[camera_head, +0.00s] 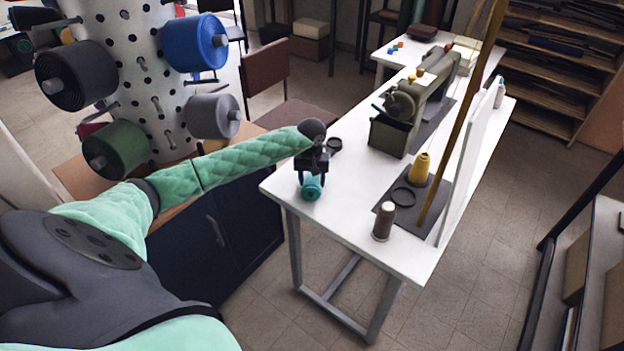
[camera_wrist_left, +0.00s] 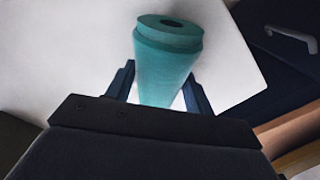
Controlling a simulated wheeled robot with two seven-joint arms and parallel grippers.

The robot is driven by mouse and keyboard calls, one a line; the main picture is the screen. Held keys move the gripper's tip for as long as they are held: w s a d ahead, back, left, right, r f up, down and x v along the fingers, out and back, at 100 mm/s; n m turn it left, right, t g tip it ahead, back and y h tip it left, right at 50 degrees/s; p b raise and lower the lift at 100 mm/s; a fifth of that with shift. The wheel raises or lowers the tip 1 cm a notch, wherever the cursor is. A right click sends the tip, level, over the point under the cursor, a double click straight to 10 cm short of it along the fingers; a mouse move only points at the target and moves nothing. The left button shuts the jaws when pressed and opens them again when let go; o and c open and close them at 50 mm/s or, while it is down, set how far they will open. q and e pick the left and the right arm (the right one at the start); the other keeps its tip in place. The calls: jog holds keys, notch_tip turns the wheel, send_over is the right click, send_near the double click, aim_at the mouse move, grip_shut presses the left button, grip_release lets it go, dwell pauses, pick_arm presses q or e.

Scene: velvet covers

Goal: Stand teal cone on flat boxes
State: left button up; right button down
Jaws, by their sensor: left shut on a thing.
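The teal cone (camera_head: 311,190) is in my left gripper (camera_head: 312,177), over the near left corner of the white table. In the left wrist view the teal cone (camera_wrist_left: 166,62) sits between the two dark fingers of the left gripper (camera_wrist_left: 160,90), its round end with a dark hole pointing away from the wrist. The left gripper is shut on it. No flat boxes can be told for sure; a pale box-like thing (camera_head: 466,54) lies far back on the table, partly hidden. My right gripper is not in view.
The white table (camera_head: 347,205) holds a brown spool (camera_head: 384,221), a yellow cone (camera_head: 420,167), a black ring (camera_head: 403,195) and a green sewing machine (camera_head: 400,120). A slanted pole and white panel (camera_head: 470,165) stand at its right. A spool rack (camera_head: 143,60) stands left.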

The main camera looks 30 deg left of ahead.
pick_arm(q)
jog(key=o, duration=1.1)
jog(key=shift+r, duration=0.1)
